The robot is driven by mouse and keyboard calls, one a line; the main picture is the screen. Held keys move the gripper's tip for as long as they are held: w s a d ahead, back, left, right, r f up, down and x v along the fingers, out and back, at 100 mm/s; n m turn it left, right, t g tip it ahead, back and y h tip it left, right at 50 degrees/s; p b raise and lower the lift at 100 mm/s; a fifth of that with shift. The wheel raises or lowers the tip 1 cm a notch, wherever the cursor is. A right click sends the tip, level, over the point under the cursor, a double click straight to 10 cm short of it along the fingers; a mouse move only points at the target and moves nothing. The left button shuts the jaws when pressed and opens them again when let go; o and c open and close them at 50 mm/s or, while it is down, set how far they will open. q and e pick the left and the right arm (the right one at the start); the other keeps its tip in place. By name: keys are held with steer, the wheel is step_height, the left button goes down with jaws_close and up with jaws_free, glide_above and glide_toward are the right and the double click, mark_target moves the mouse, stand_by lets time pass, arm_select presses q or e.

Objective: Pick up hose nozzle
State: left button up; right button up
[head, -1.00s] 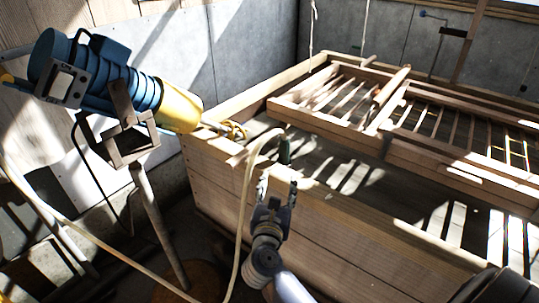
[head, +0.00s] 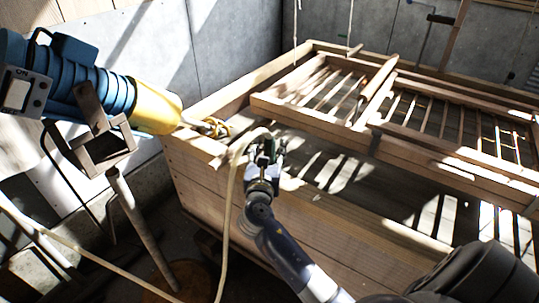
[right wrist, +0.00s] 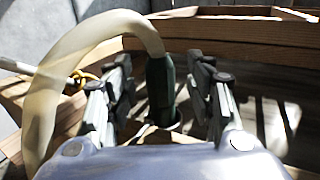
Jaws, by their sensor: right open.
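The hose nozzle (right wrist: 161,80) is a dark green piece on the end of a cream hose (right wrist: 72,70). In the right wrist view it hangs between the two fingers of my right gripper (right wrist: 165,95), which are apart on either side of it. In the head view my right gripper (head: 265,150) is at the near wall of the wooden vat, and it mostly hides the nozzle. The hose (head: 232,200) arches over the vat's edge and runs down its outside. My left gripper does not show.
The wooden vat (head: 290,215) has a slatted mould frame (head: 320,118) hanging over it. A blue and yellow motor-like machine (head: 150,108) stands on a post at the left, its shaft reaching the vat's corner. Ropes hang at the back.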

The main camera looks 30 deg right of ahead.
mark_target(269, 146)
steer(key=x, duration=0.2)
steer(key=shift+w+d, duration=0.2)
steer(key=shift+w, duration=0.05)
steer(key=shift+w+d, duration=0.2)
steer(key=c, duration=1)
jaws_close()
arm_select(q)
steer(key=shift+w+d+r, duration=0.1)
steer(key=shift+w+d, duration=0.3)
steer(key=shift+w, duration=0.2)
